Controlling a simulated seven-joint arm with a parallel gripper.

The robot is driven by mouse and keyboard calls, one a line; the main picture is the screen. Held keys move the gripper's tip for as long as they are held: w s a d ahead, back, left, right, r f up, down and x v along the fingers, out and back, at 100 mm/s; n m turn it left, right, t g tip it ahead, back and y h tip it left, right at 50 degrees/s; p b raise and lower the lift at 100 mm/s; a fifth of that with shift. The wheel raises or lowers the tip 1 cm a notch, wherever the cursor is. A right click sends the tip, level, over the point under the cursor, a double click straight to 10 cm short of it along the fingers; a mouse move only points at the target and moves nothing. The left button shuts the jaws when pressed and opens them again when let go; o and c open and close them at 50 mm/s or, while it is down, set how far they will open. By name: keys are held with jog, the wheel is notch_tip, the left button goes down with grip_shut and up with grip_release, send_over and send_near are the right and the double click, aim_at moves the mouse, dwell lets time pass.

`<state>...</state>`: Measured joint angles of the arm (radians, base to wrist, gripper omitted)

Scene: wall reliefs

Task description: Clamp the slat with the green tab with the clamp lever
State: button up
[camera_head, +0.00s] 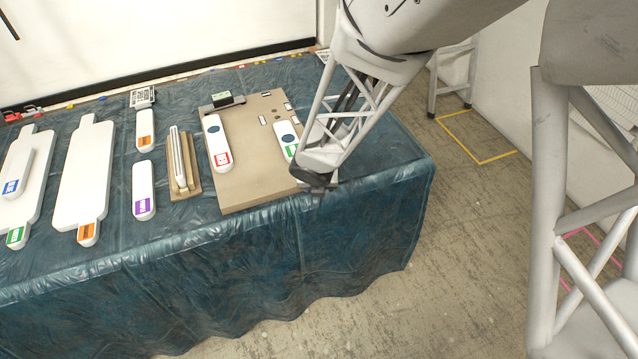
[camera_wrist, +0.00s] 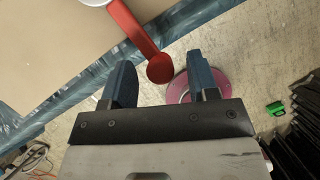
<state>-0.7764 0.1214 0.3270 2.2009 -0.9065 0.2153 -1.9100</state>
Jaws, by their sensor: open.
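In the wrist view a red lever (camera_wrist: 143,35) with a round end runs from a white part (camera_wrist: 95,2) at the top edge to just ahead of the gap between my fingers. My gripper (camera_wrist: 162,82) is open and empty, and the lever's end appears apart from both fingers. In the head view my gripper (camera_head: 318,188) is over the front right of the tan board (camera_head: 250,185), and the lever is not visible there. A white slat with a green tab (camera_head: 284,130) lies on the board, partly hidden by my arm. A larger white paddle-shaped piece with a green tab (camera_head: 18,222) lies far left.
A red-tabbed white slat (camera_head: 213,130) lies on the board's left. Left of it are a wooden holder (camera_head: 184,188), purple-tabbed (camera_head: 143,178) and orange-tabbed slats (camera_head: 145,120), and a large orange-tabbed piece (camera_head: 84,170). The cloth-covered table (camera_head: 350,220) ends just right of the board.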

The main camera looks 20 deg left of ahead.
jog(key=v, duration=0.7)
jog(key=shift+d+r, duration=0.1)
jog(key=shift+r, duration=0.05)
dwell(0.6)
jog(key=d+r+m+h, duration=0.1)
jog(key=d+r+m, duration=0.6)
jog(key=d+m, duration=0.45)
jog(key=d+r+m+h, duration=0.1)
jog(key=d+r+m, duration=0.7)
jog(key=d, duration=0.6)
jog(key=s+d+r+m+g, duration=0.1)
jog(key=s+d+r+m, duration=0.2)
jog(key=s+d+m, duration=0.4)
jog(key=s+d+r+m, duration=0.4)
jog(key=s+d+m, duration=0.4)
jog(key=m, duration=0.6)
jog(key=shift+d+g+y, duration=0.3)
jog(key=shift+d+g, duration=0.1)
jog(key=shift+d, duration=0.1)
